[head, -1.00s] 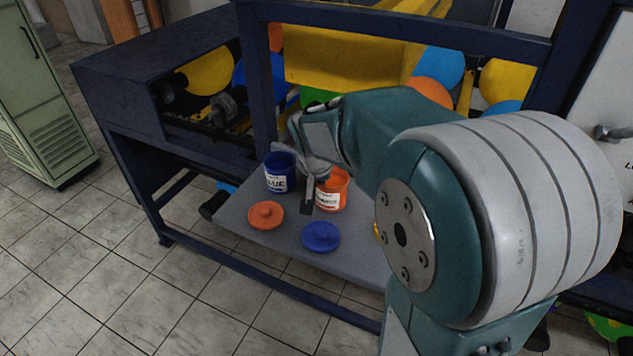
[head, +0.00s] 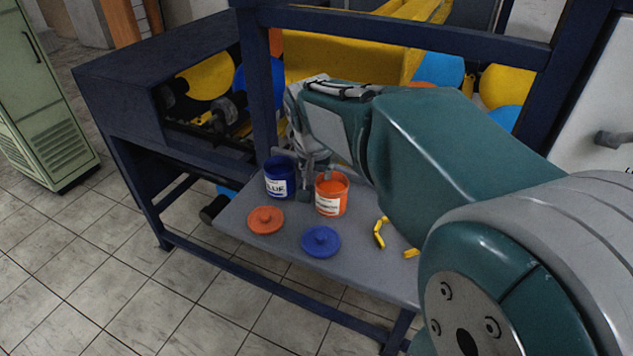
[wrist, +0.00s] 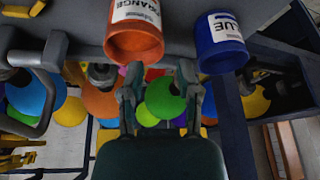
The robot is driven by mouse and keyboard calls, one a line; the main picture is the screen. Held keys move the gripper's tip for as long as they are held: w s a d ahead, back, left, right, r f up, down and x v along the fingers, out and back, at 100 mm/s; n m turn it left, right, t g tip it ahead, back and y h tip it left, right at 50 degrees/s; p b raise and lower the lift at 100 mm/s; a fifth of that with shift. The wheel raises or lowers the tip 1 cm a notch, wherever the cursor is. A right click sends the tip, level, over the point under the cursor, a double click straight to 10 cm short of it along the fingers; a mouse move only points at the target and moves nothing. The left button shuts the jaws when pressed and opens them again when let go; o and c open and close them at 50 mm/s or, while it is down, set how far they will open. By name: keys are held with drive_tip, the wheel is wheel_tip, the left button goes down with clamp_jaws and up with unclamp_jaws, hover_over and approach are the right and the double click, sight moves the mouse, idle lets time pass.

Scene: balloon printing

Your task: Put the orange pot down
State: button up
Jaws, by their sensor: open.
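The orange pot (head: 331,195) stands upright and uncovered on the grey shelf (head: 278,240), right of the blue pot (head: 279,177). In the wrist view the orange pot (wrist: 133,35) and the blue pot (wrist: 220,40) appear at the top, upside down. My gripper (wrist: 159,75) is open and empty. Its fingers are apart, and the pots lie beyond their tips to either side. In the head view my gripper (head: 311,180) is behind and between the two pots, partly hidden by the orange pot; contact cannot be told.
An orange lid (head: 265,219) and a blue lid (head: 320,240) lie on the shelf in front of the pots. Yellow pieces (head: 380,233) lie to the right. A dark blue frame post (head: 263,85) and a crossbar (head: 400,30) stand close to my arm. Balloons are behind.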

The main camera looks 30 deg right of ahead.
drive_tip(key=d+v, duration=0.1)
drive_tip(key=v, duration=0.3)
drive_tip(key=s+a+f+n+t+y, duration=0.1)
drive_tip(key=s+a+f+n, duration=0.1)
drive_tip(key=s, duration=0.6)
drive_tip(key=s+a+f+n+y, duration=0.1)
drive_tip(key=s+a+f+n, duration=0.1)
drive_tip(key=s+a+n, duration=0.2)
drive_tip(key=s+a, duration=0.3)
drive_tip(key=s, duration=0.1)
drive_tip(key=shift+s+n+t, duration=0.3)
drive_tip(key=shift+t, duration=0.1)
